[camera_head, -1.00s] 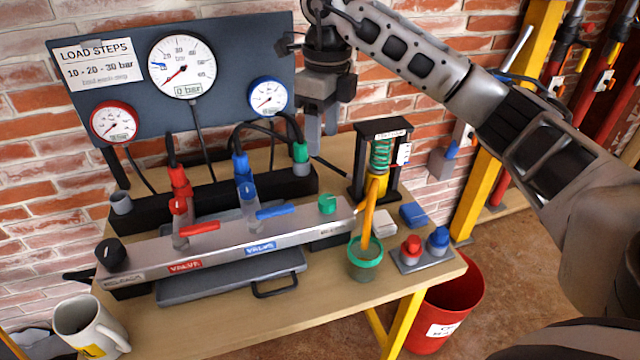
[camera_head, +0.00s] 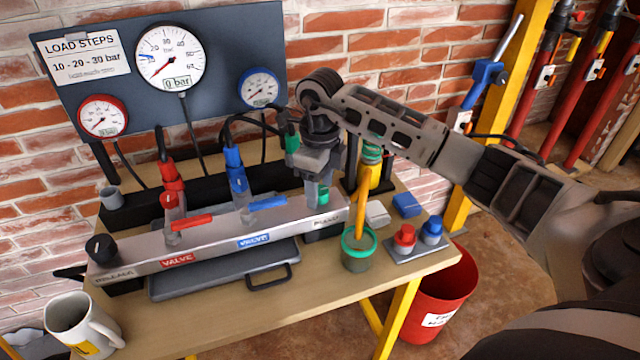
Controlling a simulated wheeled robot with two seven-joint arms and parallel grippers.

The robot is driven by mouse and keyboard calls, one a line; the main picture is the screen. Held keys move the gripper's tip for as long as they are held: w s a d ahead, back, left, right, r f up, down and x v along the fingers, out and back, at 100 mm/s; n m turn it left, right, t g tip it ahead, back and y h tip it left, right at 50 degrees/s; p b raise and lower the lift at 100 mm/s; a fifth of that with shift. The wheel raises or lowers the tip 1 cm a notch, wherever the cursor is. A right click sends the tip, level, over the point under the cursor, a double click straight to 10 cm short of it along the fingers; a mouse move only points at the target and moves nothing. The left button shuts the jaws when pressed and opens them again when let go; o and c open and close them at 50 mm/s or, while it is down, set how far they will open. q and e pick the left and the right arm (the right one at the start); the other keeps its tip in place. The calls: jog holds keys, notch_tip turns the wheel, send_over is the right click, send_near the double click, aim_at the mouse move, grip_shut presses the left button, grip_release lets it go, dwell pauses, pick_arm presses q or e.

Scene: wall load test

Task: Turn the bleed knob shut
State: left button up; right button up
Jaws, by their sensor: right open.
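The bleed knob (camera_head: 323,196) is small and green, on top of the right end of the grey manifold (camera_head: 213,238). My right gripper (camera_head: 317,192) points down at it with open fingers, which partly hide the knob. One finger is on each side of it or very near; I cannot tell whether they touch it. My left gripper is not in view.
Red (camera_head: 190,221) and blue (camera_head: 266,203) valve levers sit along the manifold, with a black release knob (camera_head: 101,248) at its left end. A green-rimmed cup (camera_head: 359,251) stands close in front. A pressure gauge (camera_head: 170,54) is on the panel behind.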

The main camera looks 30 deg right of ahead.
jog(key=shift+f, duration=0.25)
jog(key=c, duration=1)
